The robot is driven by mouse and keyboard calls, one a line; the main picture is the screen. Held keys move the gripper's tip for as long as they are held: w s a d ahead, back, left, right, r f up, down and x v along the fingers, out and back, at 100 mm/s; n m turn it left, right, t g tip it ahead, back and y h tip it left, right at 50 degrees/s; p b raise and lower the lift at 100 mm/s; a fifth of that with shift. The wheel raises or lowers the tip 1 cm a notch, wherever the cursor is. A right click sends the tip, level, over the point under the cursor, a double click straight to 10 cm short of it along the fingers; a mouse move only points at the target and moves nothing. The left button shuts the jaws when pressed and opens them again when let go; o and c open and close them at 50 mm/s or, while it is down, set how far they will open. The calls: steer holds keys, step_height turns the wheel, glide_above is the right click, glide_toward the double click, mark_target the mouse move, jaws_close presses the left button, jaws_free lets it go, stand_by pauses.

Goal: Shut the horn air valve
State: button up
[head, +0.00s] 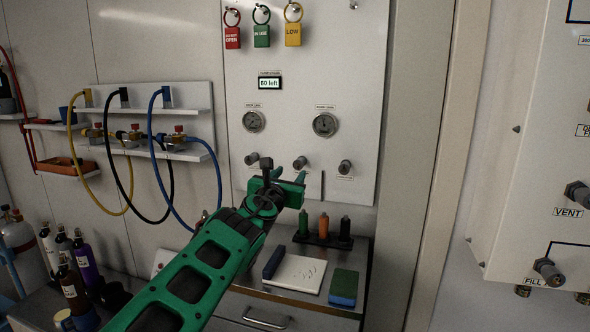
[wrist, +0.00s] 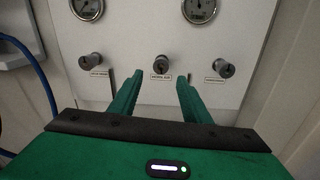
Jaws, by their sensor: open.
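A white panel (head: 285,90) carries three grey knobs in a row. The left knob (head: 252,159) also shows in the wrist view (wrist: 91,61). The middle knob (head: 300,162) shows in the wrist view (wrist: 161,63), with a label below it that seems to read horn air, though it is blurred. The right knob (head: 345,167) is in the wrist view (wrist: 224,69). My green gripper (head: 288,176) is open and empty in front of the panel. In the wrist view its fingertips (wrist: 160,80) lie just below the middle knob, one to each side; contact is not visible.
Two gauges (head: 325,124) sit above the knobs. Below, a counter holds a black rack (head: 323,240) of markers, a white pad (head: 296,272) and a green-blue block (head: 344,286). Coloured hoses (head: 160,150) hang at left. Coloured tags (head: 262,36) hang above.

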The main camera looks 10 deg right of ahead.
mark_target(298, 165)
steer(key=x, duration=0.8)
steer(key=shift+w+d, duration=0.15)
steer(key=c, duration=1)
